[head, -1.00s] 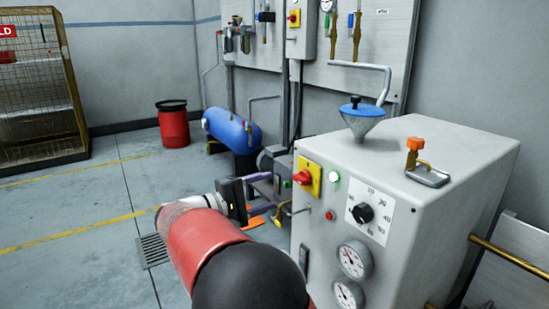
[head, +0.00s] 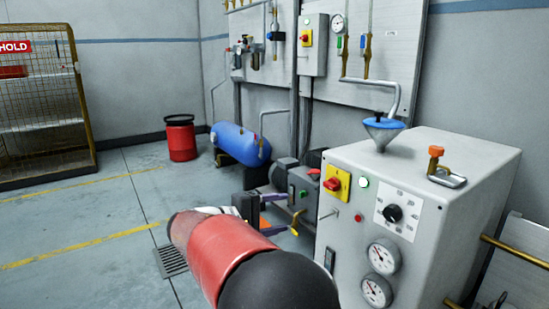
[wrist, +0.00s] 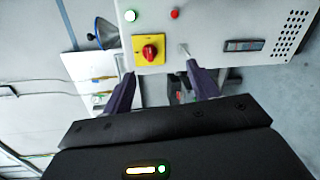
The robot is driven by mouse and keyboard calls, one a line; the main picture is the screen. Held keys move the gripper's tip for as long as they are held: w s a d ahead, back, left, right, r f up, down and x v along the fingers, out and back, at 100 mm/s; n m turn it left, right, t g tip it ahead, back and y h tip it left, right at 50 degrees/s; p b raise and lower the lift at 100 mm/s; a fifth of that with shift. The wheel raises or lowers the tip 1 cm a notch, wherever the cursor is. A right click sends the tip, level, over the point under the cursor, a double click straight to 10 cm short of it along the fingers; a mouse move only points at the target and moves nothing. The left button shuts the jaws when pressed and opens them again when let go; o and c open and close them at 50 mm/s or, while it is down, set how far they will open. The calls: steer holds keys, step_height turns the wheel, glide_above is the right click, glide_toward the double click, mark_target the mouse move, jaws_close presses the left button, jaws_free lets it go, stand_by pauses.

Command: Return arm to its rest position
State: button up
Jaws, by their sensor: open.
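My gripper (head: 284,212) is at the end of my red and black arm in the head view. It is at the left of the grey machine cabinet (head: 345,237), beside its front panel. In the wrist view its two dark purple fingers (wrist: 160,76) stand apart with nothing held between them. The cabinet's front with a red knob on a yellow plate (wrist: 150,48) shows beyond the fingertips. A small metal lever (wrist: 186,52) on the panel appears close to the right fingertip; I cannot tell if they touch.
A brass-coloured valve with a yellow handle (head: 297,222) is just right of the fingers. A blue tank (head: 238,143) and a red bin (head: 181,140) stand behind. A wire cage (head: 42,110) is at far left. The floor (head: 85,210) left of my arm is clear.

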steer(key=s+d+r+m+g+y+p, duration=0.1)
steer(key=s+d+m+g+y+p, duration=0.15)
steer(key=s+d, duration=0.45)
steer(key=s+d+m+g+y+p, duration=0.1)
steer(key=s+d+g+y+p, duration=0.2)
steer(key=d, duration=0.6)
steer(key=s+a+r+m+t+y+p, duration=0.1)
steer(key=s+m+y+p, duration=0.4)
steer(key=s, duration=1.4)
steer(key=t+y, duration=0.1)
steer(key=y, duration=0.2)
steer(key=shift+s+r+t, duration=0.25)
steer(key=shift+r+t, duration=0.1)
steer(key=shift+r, duration=0.05)
